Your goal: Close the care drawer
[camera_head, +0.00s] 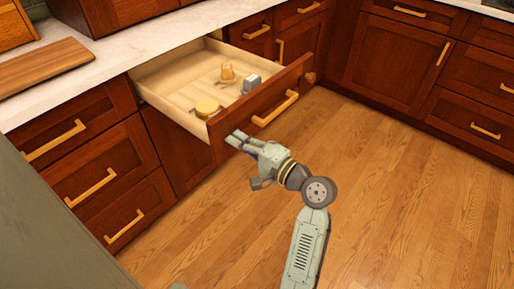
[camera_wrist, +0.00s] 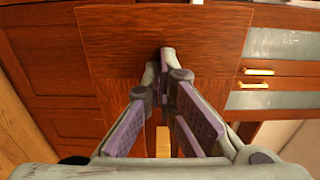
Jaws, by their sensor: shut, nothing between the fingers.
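The care drawer (camera_head: 230,90) is pulled well out from under the counter, with a dark red-brown front and a gold bar handle (camera_head: 275,108). Inside it lie a round yellow-lidded item (camera_head: 206,107), a small amber item (camera_head: 227,73) and a grey item (camera_head: 251,83). My gripper (camera_head: 238,137) is shut and empty at the left end of the drawer front, on its outer side. In the wrist view the shut fingertips (camera_wrist: 163,55) point at a brown wood panel (camera_wrist: 120,35). I cannot tell whether they touch it.
Closed drawers with gold handles (camera_head: 92,187) stand to the left of the open drawer. More closed cabinets (camera_head: 400,45) line the right. A wooden board (camera_head: 40,68) lies on the pale counter (camera_head: 130,52). The wood floor (camera_head: 400,190) in front is clear.

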